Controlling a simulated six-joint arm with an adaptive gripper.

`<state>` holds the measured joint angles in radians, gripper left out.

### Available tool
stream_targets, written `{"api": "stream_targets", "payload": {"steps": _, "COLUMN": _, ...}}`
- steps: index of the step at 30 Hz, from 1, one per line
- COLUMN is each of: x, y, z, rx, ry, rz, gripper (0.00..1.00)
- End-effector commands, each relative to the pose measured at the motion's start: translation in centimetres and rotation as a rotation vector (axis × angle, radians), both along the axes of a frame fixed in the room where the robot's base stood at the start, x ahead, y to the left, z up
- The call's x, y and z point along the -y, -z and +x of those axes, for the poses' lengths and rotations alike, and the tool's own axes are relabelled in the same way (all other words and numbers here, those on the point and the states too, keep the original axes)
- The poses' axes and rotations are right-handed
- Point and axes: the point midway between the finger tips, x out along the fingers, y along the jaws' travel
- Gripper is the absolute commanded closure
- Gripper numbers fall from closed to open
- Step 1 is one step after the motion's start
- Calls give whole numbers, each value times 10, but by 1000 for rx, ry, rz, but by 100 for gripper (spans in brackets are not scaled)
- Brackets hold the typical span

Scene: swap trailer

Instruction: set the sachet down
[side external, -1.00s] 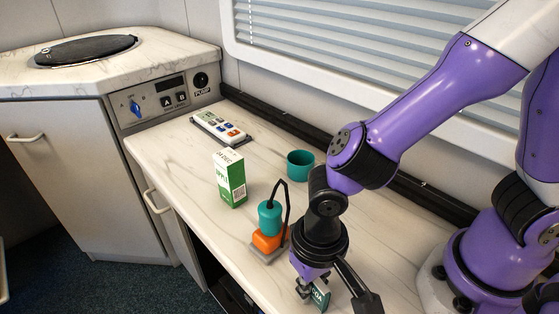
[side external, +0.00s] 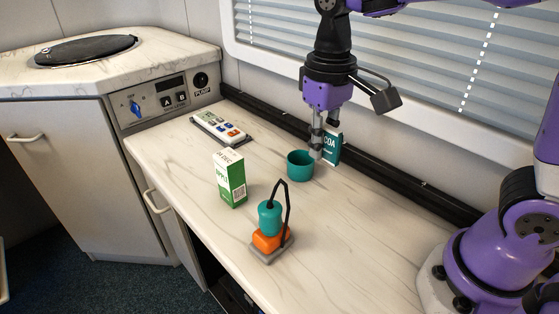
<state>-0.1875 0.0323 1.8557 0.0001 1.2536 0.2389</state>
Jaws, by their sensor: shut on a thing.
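The sachet (side external: 332,148) is a small teal packet with white lettering ending in "OA". My gripper (side external: 318,146) is shut on it and holds it upright by its left side. The sachet is above the counter, just right of and partly behind the teal cup (side external: 300,168) in the picture. The gripper's fingers show in front of the cup's right rim. I cannot tell whether gripper or sachet touches the cup, or how high the sachet hangs.
On the marble-look counter (side external: 350,235) stand a green and white carton (side external: 230,179) and an orange and teal device with a black cable (side external: 270,231). A dark ledge (side external: 400,182) runs under the window blind. The counter's right front is clear.

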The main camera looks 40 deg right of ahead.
Motion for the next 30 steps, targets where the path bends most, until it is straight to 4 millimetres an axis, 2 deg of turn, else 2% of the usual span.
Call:
{"api": "stream_targets", "payload": {"steps": 1, "x": 17, "y": -6, "z": 6, "rx": 1, "ry": -1, "rz": 0, "gripper": 100}}
{"api": "stream_targets", "payload": {"steps": 3, "x": 33, "y": -12, "z": 10, "rx": 1, "ry": -21, "rz": 0, "gripper": 100}}
{"api": "stream_targets", "payload": {"steps": 8, "x": 51, "y": -19, "z": 13, "rx": 0, "ry": -47, "rz": 0, "gripper": 100}}
{"api": "stream_targets", "payload": {"steps": 30, "x": 47, "y": -17, "z": 12, "rx": 0, "ry": -51, "rz": 0, "gripper": 100}}
